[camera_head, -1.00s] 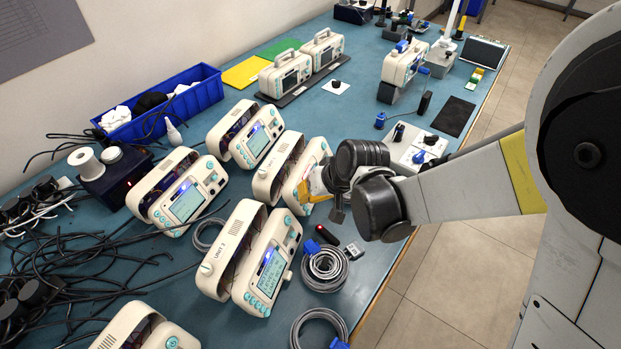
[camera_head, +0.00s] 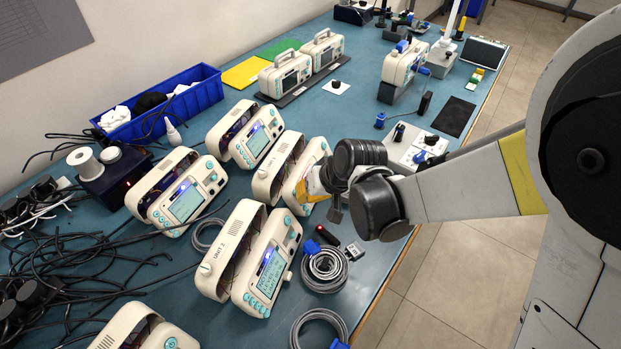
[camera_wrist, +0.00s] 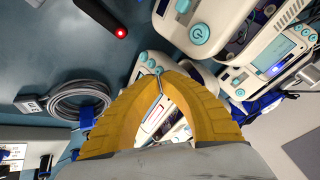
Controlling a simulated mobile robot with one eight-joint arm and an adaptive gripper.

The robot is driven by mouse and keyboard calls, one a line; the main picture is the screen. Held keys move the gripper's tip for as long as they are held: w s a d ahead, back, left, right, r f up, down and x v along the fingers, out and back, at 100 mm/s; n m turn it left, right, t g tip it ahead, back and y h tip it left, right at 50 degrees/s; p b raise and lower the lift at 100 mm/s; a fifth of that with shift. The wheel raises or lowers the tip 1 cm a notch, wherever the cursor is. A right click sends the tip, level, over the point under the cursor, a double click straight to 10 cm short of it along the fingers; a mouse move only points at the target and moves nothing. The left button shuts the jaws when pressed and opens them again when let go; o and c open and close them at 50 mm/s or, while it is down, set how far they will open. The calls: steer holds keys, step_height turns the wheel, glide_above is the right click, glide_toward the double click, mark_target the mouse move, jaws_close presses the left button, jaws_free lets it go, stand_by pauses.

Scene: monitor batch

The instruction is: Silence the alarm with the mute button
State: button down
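Several cream monitors with teal buttons stand on the blue-green table. The monitor marked UNIT 2 (camera_head: 262,273) has a lit screen and a blue light. Another lit monitor (camera_head: 186,198) stands behind it to the left, also with a blue light. My gripper (camera_head: 314,184) is at the front of a third monitor (camera_head: 291,187), partly hidden by my wrist. In the wrist view, the yellow fingers of my gripper (camera_wrist: 160,74) meet at the tips, with nothing seen held. The tips overlap a monitor with small teal buttons; contact cannot be told. I cannot make out a mute label.
A coiled grey cable (camera_head: 325,268) and a black device with a red light (camera_head: 327,234) lie near the table's front edge. Black cables (camera_head: 75,265) tangle at left. A blue bin (camera_head: 200,93) stands at the back. A lit monitor (camera_head: 250,137) stands farther back.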

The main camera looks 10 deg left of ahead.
steer(key=shift+a+f, duration=0.15)
steer(key=shift+a, duration=0.15)
stand_by(0.4)
steer(key=shift+d, duration=0.1)
steer(key=shift+d+r, duration=0.4)
steer(key=shift+d, duration=0.25)
steer(key=shift+s+d+r+p, duration=0.1)
steer(key=shift+d+r+p, duration=0.2)
steer(key=shift+d, duration=0.45)
steer(key=shift+s+d+r+p, duration=0.2)
steer(key=shift+d+r, duration=0.25)
steer(key=shift+d, duration=0.3)
steer(key=shift+s+d+r+p, duration=0.1)
steer(key=shift+d+r+p, duration=0.25)
steer(key=shift+d, duration=0.4)
steer(key=s+d+r+m+t+h, duration=0.2)
steer(key=d+r+m, duration=0.1)
steer(key=d+r, duration=0.9)
steer(key=s+d+r+m+t+h, duration=0.1)
steer(key=s+d, duration=0.3)
steer(key=d, duration=0.3)
steer(key=s+d+r+m+t+h, duration=0.1)
steer(key=s+d, duration=0.3)
steer(key=d, duration=0.4)
steer(key=shift+s+r+h, duration=0.15)
steer(key=shift+s+h, duration=0.25)
steer(key=shift+h, duration=0.2)
